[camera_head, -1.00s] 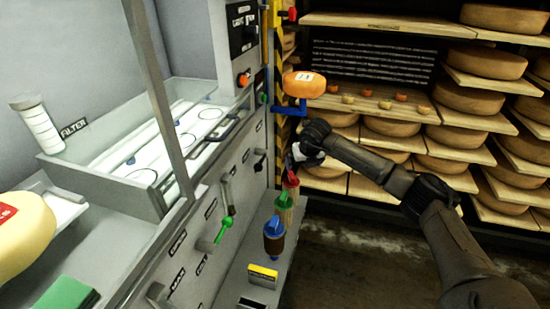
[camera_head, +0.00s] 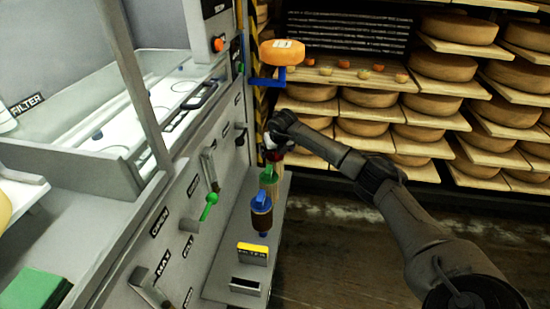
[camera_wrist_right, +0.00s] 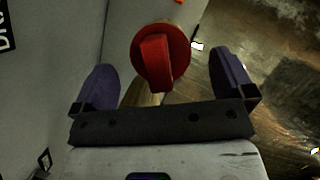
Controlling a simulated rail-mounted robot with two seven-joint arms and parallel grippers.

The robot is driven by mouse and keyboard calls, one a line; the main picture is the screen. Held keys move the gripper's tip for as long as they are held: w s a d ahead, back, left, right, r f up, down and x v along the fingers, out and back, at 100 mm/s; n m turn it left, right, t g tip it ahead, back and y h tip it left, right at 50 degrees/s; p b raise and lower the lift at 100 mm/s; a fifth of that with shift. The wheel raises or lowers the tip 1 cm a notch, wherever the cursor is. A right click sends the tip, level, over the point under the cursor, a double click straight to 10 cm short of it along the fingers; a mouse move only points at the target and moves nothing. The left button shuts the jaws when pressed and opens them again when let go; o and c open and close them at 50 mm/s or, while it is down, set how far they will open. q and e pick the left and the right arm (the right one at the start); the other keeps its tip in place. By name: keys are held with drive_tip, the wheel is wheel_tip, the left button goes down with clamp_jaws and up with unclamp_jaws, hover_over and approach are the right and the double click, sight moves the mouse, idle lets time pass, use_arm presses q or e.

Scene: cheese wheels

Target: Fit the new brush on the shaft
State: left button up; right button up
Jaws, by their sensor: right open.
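A red-topped piece (camera_head: 271,155) stands farthest along the low grey ledge, mostly covered by my right gripper (camera_head: 272,142). The right wrist view shows its round red cap with a raised grip bar (camera_wrist_right: 155,62). My right gripper's open purple fingers (camera_wrist_right: 163,82) are on either side of the cap, with gaps on both sides. Nearer on the ledge stand a green-topped piece (camera_head: 268,176) and a blue-topped piece with a dark brown body (camera_head: 261,218). Which one is the new brush, and where the shaft is, I cannot tell. My left gripper is out of view.
The grey machine panel (camera_head: 175,225) with handles and a green-knobbed lever (camera_head: 209,203) runs along the left of the ledge (camera_head: 283,200). Cheese shelves (camera_head: 400,135) stand behind; the floor at right is clear.

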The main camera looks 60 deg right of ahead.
drive_tip(key=shift+b+x, duration=0.5)
drive_tip(key=shift+x, duration=0.9)
drive_tip(key=c, duration=1.1)
drive_tip(key=shift+r, duration=0.25)
